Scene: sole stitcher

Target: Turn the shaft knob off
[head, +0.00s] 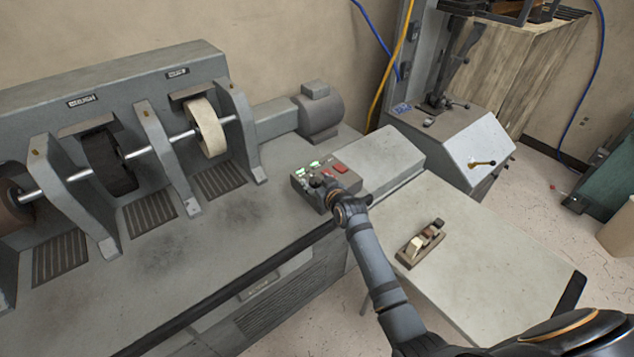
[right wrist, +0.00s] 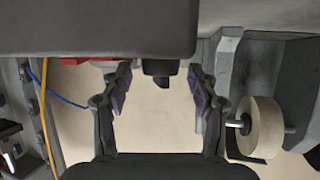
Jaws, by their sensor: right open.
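The shaft knob, a small black knob (right wrist: 160,71), juts from the face of a grey control box (right wrist: 100,25) in the right wrist view. My right gripper (right wrist: 159,85) is open, with one finger on each side of the knob and gaps between. In the head view the control box (head: 299,181) sits on the grinder bench, with green lit buttons and a red button (head: 340,168) on top. My right gripper (head: 325,184) is at its front and hides the knob there. My left gripper is not in view.
The shaft machine with its wheels (head: 207,128) and motor (head: 318,112) stands behind and left of the box. A light side table (head: 490,265) with a small wooden hand tool (head: 421,243) is at the right. A grey machine (head: 465,140) stands at the back right.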

